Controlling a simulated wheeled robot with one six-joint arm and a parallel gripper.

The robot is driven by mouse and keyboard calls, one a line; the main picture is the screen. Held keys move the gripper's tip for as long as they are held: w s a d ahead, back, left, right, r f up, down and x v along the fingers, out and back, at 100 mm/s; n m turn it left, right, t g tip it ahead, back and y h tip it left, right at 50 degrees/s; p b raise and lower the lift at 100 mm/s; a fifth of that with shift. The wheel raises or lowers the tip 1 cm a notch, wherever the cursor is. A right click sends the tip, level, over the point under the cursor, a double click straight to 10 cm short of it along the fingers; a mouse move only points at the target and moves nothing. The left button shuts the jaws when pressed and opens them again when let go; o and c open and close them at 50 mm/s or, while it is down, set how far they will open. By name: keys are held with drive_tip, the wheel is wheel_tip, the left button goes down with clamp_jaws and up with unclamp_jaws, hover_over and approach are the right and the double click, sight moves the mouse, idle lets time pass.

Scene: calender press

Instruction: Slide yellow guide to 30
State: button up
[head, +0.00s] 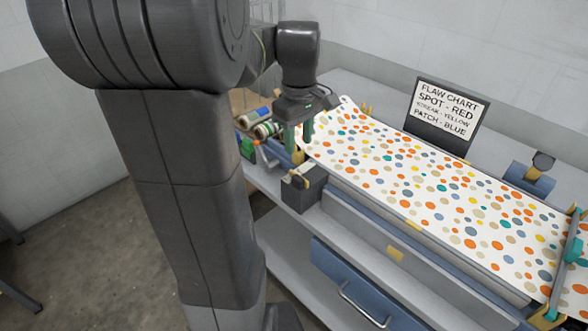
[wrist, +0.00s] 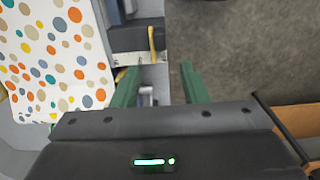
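My gripper (head: 298,147) hangs pointing down at the left end of the patterned sheet, above the dark block (head: 303,188). In the wrist view my gripper (wrist: 159,80) has its two green fingers apart, with nothing held between them. A small grey metal piece (wrist: 147,96) shows between the fingers; I cannot tell how far below it lies. A thin yellow strip (wrist: 152,42) stands beyond the fingertips at the end of a dark block (wrist: 128,38). A yellow piece (head: 298,157) shows just below the fingertips in the head view. I cannot tell which is the guide; no scale mark is readable.
The dotted sheet (head: 420,190) runs along the bench to the right. A flaw chart sign (head: 446,113) stands behind it. Coloured rolls (head: 262,125) lie left of the gripper. A blue drawer (head: 345,283) is below the bench. Open floor (head: 110,250) lies left.

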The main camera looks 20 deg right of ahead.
sight(299, 177)
wheel_tip(299, 177, down, 12)
drive_tip(key=shift+r+p, duration=0.15)
drive_tip(key=shift+p, duration=0.2)
drive_tip(key=shift+c, duration=0.2)
clamp_jaws()
drive_tip(key=shift+w, duration=0.1)
